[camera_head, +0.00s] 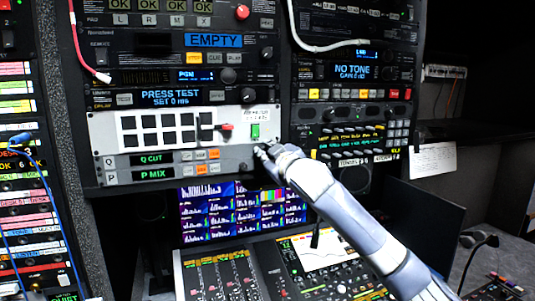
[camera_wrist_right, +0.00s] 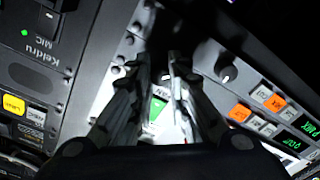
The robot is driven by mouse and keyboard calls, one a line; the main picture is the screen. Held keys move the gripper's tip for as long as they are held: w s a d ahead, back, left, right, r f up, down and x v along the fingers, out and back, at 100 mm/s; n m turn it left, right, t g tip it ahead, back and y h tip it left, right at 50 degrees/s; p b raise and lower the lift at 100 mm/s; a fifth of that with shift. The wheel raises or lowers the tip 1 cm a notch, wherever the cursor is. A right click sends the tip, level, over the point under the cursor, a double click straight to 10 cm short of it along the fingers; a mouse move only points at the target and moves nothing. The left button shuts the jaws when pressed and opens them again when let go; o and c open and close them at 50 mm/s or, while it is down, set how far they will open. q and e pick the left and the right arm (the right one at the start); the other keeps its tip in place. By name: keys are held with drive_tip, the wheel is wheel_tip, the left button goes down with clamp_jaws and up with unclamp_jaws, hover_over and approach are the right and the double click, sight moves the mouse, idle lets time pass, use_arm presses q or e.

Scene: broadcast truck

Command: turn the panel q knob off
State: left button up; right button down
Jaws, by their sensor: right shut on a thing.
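The light grey Q/P panel (camera_head: 125,160) is at left centre in the head view, with a lit "Q CUT" display (camera_head: 152,159) above a "P MIX" display (camera_head: 153,174). My right gripper (camera_head: 262,151) is at the right end of the Q row, shut on the panel Q knob; the fingers hide the knob, so its pointer cannot be read. In the right wrist view my right gripper (camera_wrist_right: 163,62) shows both fingers close together with a dark gap between the tips. A second dark knob (camera_wrist_right: 227,72), in line with the P row, stands clear beside the fingers. My left gripper is not in view.
A green switch (camera_head: 255,131) sits just above my fingers, near a red lever (camera_head: 226,127) and a grid of black squares. Orange and white buttons (camera_head: 201,169) line the rows. A monitor (camera_head: 235,212) and mixing desk (camera_head: 225,275) lie below.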

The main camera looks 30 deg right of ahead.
drive_tip(key=c, duration=1.5)
unclamp_jaws()
drive_tip(key=v, duration=1.2)
drive_tip(key=shift+s+a, duration=0.1)
